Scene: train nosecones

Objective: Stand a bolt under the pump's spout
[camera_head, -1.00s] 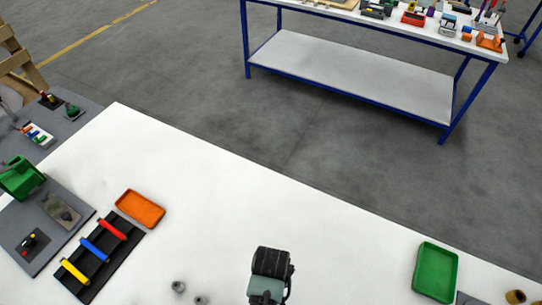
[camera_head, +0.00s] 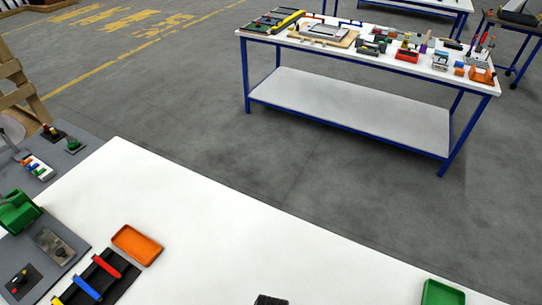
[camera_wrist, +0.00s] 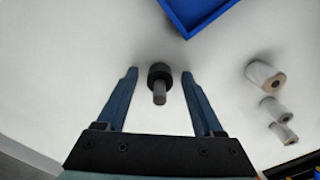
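A dark bolt (camera_wrist: 160,74) with a wide round black head and a narrower grey shank shows in the wrist view on the white surface. My gripper (camera_wrist: 160,80) is open, with one blue finger left of the bolt and one right of it. White gaps show on both sides, so neither finger seems to touch it. I cannot tell how far the fingertips are above the surface. In the head view only a dark top part of my arm shows at the bottom edge; the fingers and bolt are hidden there. I cannot make out a pump or spout in either view.
Several things lie near: a blue tray (camera_wrist: 198,12) beyond the bolt and light cylinders (camera_wrist: 265,75) to its right. The white table (camera_head: 230,230) also bears an orange tray (camera_head: 136,244), a black rack with coloured bars (camera_head: 88,287) and a green tray (camera_head: 442,293). Its middle is clear.

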